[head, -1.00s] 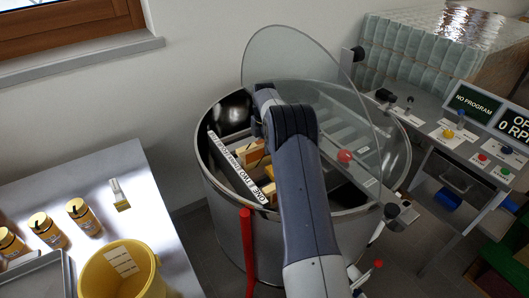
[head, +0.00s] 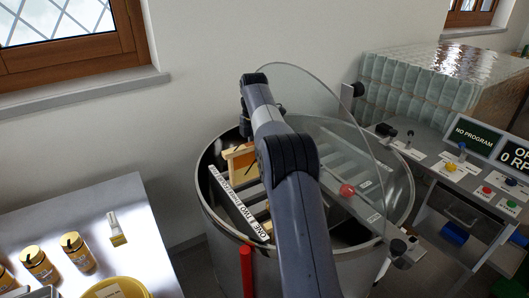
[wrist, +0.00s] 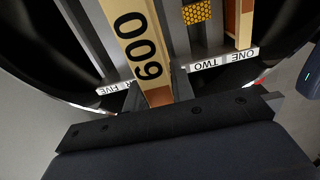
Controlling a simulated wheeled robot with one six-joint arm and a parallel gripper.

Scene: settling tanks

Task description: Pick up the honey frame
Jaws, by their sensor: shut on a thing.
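The honey frame (wrist: 138,45) is a wooden bar with large black digits in the wrist view, reading 600 or 009 depending on which way up. My gripper (wrist: 155,92) is shut on its near end. In the head view a wooden frame (head: 238,163) shows below the end of my arm, at the rim of the metal drum; my gripper is mostly hidden by the arm there. A second wooden frame (wrist: 244,25) with yellow honeycomb (wrist: 197,12) sits in the drum to the right in the wrist view.
The drum (head: 222,225) has a white label strip (head: 240,203) and a clear round lid (head: 320,110) standing partly over it. Left is a metal table (head: 135,215) with jars (head: 78,250) and a yellow bucket (head: 115,290). Right is a control panel (head: 470,165).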

